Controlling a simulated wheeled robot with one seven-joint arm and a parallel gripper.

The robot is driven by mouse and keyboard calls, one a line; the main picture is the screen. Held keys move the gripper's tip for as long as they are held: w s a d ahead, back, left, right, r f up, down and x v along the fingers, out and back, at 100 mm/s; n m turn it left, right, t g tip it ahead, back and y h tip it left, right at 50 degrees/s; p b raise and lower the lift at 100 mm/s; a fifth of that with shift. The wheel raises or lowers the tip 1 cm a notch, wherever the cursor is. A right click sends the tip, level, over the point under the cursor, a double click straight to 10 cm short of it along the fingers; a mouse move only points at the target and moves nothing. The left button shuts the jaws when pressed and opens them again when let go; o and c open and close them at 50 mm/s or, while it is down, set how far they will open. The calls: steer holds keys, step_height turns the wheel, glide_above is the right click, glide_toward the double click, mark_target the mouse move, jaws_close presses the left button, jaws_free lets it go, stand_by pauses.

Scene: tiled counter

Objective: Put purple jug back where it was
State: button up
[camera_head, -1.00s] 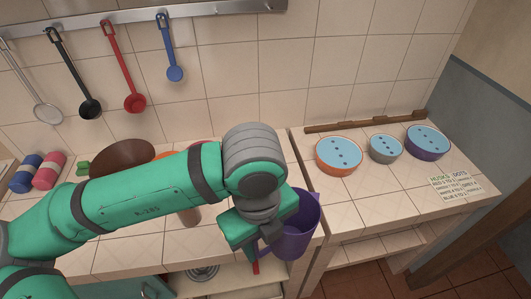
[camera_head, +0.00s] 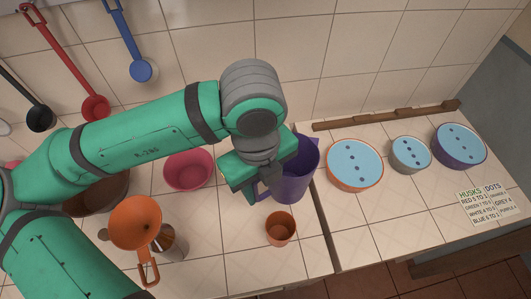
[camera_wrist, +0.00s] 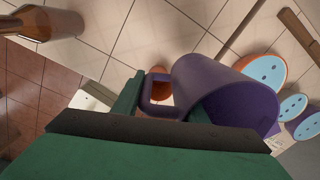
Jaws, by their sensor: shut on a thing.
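The purple jug (camera_head: 298,172) is upright near the right edge of the left counter section, by the seam. My gripper (camera_head: 260,188) is at its left side, shut on its handle. The wrist view shows the jug (camera_wrist: 222,85) with its handle (camera_wrist: 157,92) at the gripper (camera_wrist: 160,108). The jug's lower part is partly hidden, and I cannot tell whether its base touches the counter.
An orange cup (camera_head: 281,229) stands just in front of the jug. Orange, grey and purple dotted bowls (camera_head: 355,165) (camera_head: 411,154) (camera_head: 460,146) and a note card (camera_head: 487,206) are right.

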steer(key=shift+w+a+f, duration=0.8)
steer(key=shift+w+f, duration=1.35)
steer(key=shift+w, duration=0.15)
steer(key=shift+w+a+f, duration=0.8)
steer(key=shift+w+f, duration=1.4)
steer(key=shift+w, duration=0.05)
steer(key=shift+w+a+f, duration=0.8)
steer(key=shift+w+f, duration=1.35)
steer(key=shift+w, duration=0.15)
steer(key=shift+f, duration=0.1)
steer(key=o, duration=1.4)
steer(key=shift+c, duration=0.2)
